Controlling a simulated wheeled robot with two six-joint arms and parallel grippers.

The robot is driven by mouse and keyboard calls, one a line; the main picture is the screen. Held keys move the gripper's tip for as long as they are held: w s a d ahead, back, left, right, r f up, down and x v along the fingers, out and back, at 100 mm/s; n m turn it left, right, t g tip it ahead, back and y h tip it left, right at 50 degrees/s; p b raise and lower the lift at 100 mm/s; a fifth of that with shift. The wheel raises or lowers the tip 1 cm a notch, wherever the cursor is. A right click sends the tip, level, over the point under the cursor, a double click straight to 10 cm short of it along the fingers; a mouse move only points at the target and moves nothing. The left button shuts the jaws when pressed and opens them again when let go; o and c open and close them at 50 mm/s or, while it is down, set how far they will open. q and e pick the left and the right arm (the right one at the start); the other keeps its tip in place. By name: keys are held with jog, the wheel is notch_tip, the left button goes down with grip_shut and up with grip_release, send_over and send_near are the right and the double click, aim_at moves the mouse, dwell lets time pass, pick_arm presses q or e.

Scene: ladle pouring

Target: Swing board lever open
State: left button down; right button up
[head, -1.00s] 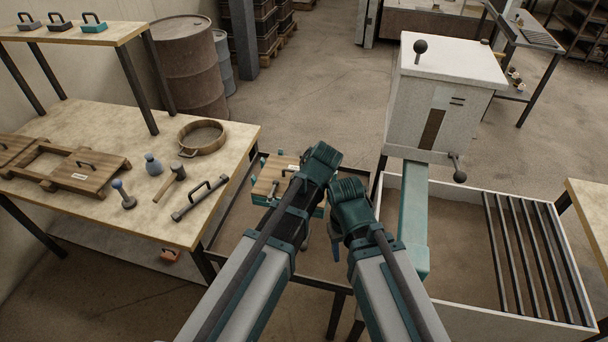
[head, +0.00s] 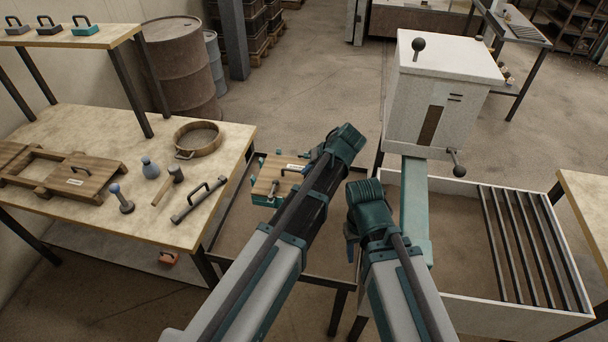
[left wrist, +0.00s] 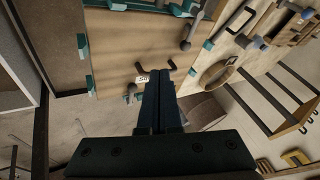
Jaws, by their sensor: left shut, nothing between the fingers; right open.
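The wooden board (head: 266,180) with teal clamps lies in the low tray between the workbench and the white cabinet. A small grey lever (head: 273,192) shows on it, beside a dark handle and a white label. The left wrist view shows the board (left wrist: 125,45) up close, with a grey round-ended rod (left wrist: 187,42) near its far edge; I cannot tell if this is the lever. My left gripper (left wrist: 160,76) is shut and empty, its tips overlapping the handle and label in view; contact is unclear. My right gripper (head: 350,250) is open and mostly hidden, right of the board.
The workbench (head: 120,205) at left holds a round sieve (head: 199,138), a mallet (head: 170,184) and a handled bar (head: 200,200). The white cabinet (head: 440,85) and a teal chute (head: 413,200) stand right of my arms, by a bin with dark bars (head: 525,240).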

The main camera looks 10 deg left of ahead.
aim_at(273, 189)
pick_arm(q)
jog(key=b+x, duration=0.5)
jog(key=x, duration=0.3)
jog(key=shift+d+b, duration=0.1)
jog(key=shift+b, duration=0.25)
jog(key=a, duration=0.3)
jog(key=shift+s+f, duration=0.2)
jog(key=shift+s, duration=0.1)
jog(key=shift+a, duration=0.55)
